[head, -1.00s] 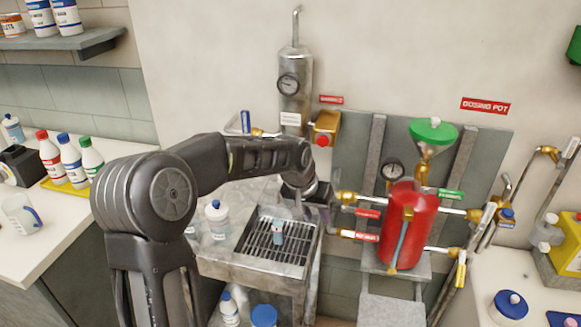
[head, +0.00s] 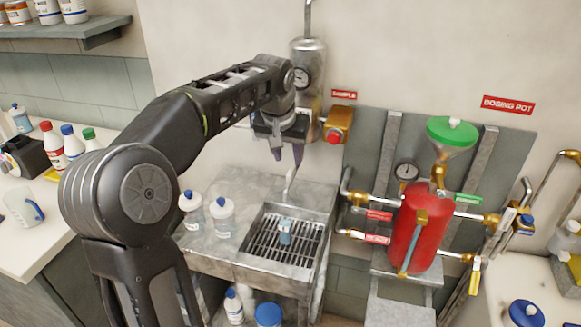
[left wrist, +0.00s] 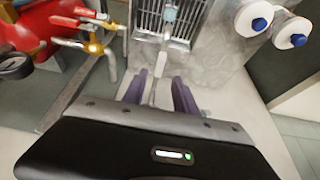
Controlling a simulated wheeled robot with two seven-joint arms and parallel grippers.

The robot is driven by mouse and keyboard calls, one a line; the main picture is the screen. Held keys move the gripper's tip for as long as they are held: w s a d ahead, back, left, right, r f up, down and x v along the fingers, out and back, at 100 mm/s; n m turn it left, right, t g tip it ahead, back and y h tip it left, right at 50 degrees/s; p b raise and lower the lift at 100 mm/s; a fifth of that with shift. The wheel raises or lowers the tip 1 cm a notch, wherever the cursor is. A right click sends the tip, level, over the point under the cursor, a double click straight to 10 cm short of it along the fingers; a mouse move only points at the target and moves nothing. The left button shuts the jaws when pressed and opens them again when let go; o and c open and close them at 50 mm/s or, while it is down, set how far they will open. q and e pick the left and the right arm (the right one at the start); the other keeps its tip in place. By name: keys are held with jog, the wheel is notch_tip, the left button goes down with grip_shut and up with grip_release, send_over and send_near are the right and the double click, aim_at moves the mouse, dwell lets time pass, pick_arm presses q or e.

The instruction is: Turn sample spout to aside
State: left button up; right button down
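The sample spout (head: 290,182) is a thin silver pipe that hangs over the grated sink (head: 243,257), with its tip above a small sample bottle (head: 285,232). My left gripper (head: 287,153) is just above the spout's visible part, below the sample cooler (head: 309,85), and hides the spout's upper end. In the left wrist view the fingers (left wrist: 160,92) are apart, with the spout (left wrist: 160,65) running along the gap between them. I cannot tell whether they touch it. My right gripper is out of view.
Two white bottles with blue caps (head: 222,217) stand on the counter left of the sink. The red dosing pot (head: 406,230) with its green funnel (head: 450,134) and brass valves is at the right. An orange valve block (head: 340,122) sits right of the cooler.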

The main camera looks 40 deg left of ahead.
aim_at(291, 170)
pick_arm(q)
jog(key=x, duration=0.6)
jog(key=shift+f, duration=0.1)
jog(key=shift+c, duration=0.3)
grip_shut()
dwell(0.9)
